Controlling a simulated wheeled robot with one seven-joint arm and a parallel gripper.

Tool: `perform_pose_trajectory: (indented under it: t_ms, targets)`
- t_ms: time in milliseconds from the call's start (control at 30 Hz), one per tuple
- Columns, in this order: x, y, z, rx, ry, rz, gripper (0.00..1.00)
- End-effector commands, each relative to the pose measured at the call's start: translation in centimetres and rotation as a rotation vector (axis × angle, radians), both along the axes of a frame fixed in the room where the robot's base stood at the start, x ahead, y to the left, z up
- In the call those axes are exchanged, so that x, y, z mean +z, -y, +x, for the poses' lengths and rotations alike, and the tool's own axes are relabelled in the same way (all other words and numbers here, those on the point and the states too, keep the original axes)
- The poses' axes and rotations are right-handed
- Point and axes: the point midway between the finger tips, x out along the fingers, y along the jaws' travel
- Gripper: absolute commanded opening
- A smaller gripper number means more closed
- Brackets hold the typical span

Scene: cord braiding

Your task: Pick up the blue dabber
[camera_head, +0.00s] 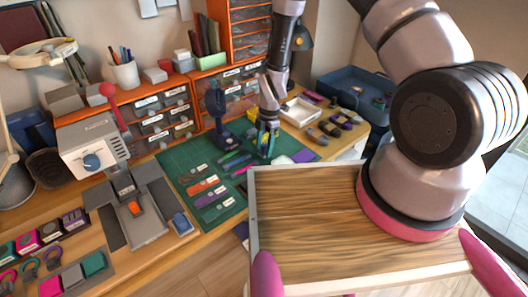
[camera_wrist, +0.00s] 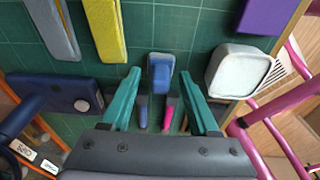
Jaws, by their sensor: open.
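A small blue piece in a pale grey surround (camera_wrist: 160,73), which looks like the blue dabber, lies on the green mat between my fingertips in the wrist view. My gripper (camera_wrist: 159,84) is open, with a teal finger on either side of it and nothing clearly held. In the head view my gripper (camera_head: 267,142) points down over the far right part of the green cutting mat (camera_head: 178,165). The dabber is too small to make out there.
A dark blue stand (camera_wrist: 62,94) is close to the left finger. A grey block with a white top (camera_wrist: 240,72) is close to the right finger. Yellow and grey strips lie beyond. Orange drawer units (camera_head: 160,112) stand behind the mat.

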Motion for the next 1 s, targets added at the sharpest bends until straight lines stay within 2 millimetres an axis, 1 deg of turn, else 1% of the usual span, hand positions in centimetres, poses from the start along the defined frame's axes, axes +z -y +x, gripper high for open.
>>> perform_pose_trajectory:
  t_ms: [33,67,100,167,200,233,533,667,767,1000]
  targets:
    - [0.0,0.0,0.0,0.000,0.000,0.000,0.61]
    - [0.0,0.0,0.0,0.000,0.000,0.000,0.57]
    - [0.0,0.0,0.0,0.000,0.000,0.000,0.42]
    - [0.0,0.0,0.0,0.000,0.000,0.000,0.19]
    - [0.0,0.0,0.0,0.000,0.000,0.000,0.04]
    - [0.0,0.0,0.0,0.000,0.000,0.000,0.00]
    - [0.1,0.0,0.0,0.000,0.000,0.000,0.00]
    - [0.8,0.0,0.1,0.002,0.002,0.001,0.00]
    - [2.1,0.0,0.1,0.001,0.003,0.002,0.00]
    - [6.9,0.0,0.1,0.000,0.003,0.002,0.00]
